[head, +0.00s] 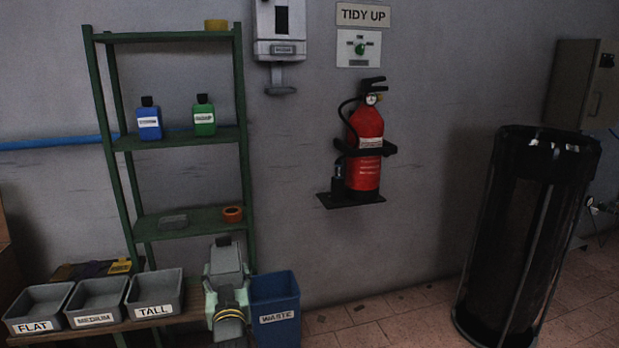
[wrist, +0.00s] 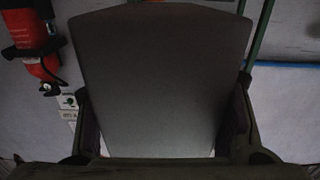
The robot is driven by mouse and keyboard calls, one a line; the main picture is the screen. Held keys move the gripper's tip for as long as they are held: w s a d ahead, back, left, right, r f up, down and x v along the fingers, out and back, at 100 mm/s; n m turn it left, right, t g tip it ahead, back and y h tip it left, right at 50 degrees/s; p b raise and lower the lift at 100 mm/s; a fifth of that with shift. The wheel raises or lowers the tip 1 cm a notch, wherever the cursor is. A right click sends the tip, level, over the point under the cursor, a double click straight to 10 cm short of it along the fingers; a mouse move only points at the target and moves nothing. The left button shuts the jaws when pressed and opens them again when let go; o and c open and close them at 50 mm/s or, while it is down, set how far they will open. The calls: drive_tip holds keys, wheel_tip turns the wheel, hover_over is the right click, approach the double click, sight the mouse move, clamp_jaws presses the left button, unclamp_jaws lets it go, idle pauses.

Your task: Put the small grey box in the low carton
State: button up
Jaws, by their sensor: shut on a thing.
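My gripper (head: 227,284) is low in the head view, in front of the green shelf's right post. It is shut on a grey boxy thing (wrist: 160,75), which fills the middle of the wrist view between the two dark fingers. Its broad face hides most of what lies beyond; I cannot tell its full depth. A small flat grey box-like thing (head: 173,222) lies on the lowest visible shelf. Three grey open trays stand at lower left: FLAT (head: 33,326), MEDIUM (head: 95,319) and TALL (head: 154,309). A brown surface (head: 5,262) shows at the left edge; I cannot tell whether it is the low carton.
The green shelf (head: 190,138) holds a blue bottle (head: 149,124), a green bottle (head: 204,118) and an orange roll (head: 233,214). A blue WASTE bin (head: 276,301) stands right of my gripper. A red fire extinguisher (head: 366,150) juts from the wall; a black cylindrical stand (head: 525,235) is at right.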

drive_tip(key=d+f+m+h, duration=0.1)
drive_tip(key=d+f+h, duration=0.1)
drive_tip(key=d+f, duration=0.7)
drive_tip(key=d+f+m+h, duration=0.2)
drive_tip(key=d+f, duration=0.8)
drive_tip(key=f, duration=0.6)
drive_tip(key=shift+s+f+t+h, duration=0.25)
drive_tip(key=shift+s+t+h, duration=0.05)
drive_tip(key=shift+s, duration=0.15)
drive_tip(key=shift+d, duration=0.2)
